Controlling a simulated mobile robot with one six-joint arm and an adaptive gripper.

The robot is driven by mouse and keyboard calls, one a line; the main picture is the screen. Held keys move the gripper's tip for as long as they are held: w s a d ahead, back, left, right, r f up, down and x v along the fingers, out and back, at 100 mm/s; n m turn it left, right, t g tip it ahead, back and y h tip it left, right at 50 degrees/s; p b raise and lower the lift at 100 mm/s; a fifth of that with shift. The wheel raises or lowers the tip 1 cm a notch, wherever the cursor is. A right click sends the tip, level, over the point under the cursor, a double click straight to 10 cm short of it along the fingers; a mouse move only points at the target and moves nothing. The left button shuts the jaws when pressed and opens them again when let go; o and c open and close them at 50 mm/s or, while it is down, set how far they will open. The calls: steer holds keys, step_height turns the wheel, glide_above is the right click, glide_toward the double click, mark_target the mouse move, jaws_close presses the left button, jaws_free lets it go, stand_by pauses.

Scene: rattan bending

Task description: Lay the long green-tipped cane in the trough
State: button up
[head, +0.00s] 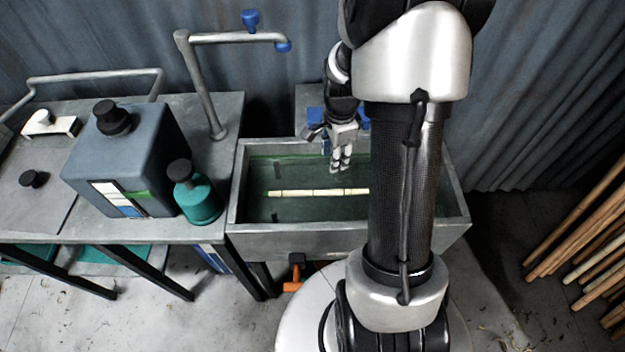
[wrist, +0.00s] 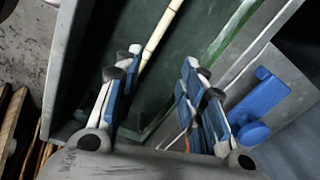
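The long pale cane (head: 318,192) lies lengthwise inside the grey trough (head: 290,240) in the head view. Its left end looks green, and its right part is hidden behind my arm. My gripper (head: 341,168) hangs over the trough, a little behind the cane in the picture. In the wrist view, the cane (wrist: 161,32) runs down from the top edge until the left fingers hide it. My gripper (wrist: 163,62) shows its fingers apart with nothing between their tips. The trough's dark inside (wrist: 120,40) lies below it.
A bench (head: 225,115) left of the trough holds a grey canister (head: 125,165) and a teal bottle (head: 197,200). A pipe (head: 203,85) with blue fittings rises behind them. Several wooden poles (head: 570,235) lean at the far right. A blue fitting (wrist: 258,95) is beside the trough.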

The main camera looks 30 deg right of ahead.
steer(key=s+a+r+n+t, duration=0.1)
steer(key=a+r+n, duration=0.5)
steer(key=r, duration=0.4)
steer(key=s+a+r+n+t, duration=0.3)
steer(key=s+a+r+n, duration=0.9)
steer(key=s+a+n, duration=0.2)
steer(key=shift+s+a+n, duration=0.15)
steer(key=shift+s+n, duration=0.25)
steer(key=shift+s, duration=0.15)
steer(key=shift+r, duration=0.1)
steer(key=shift+c, duration=0.4)
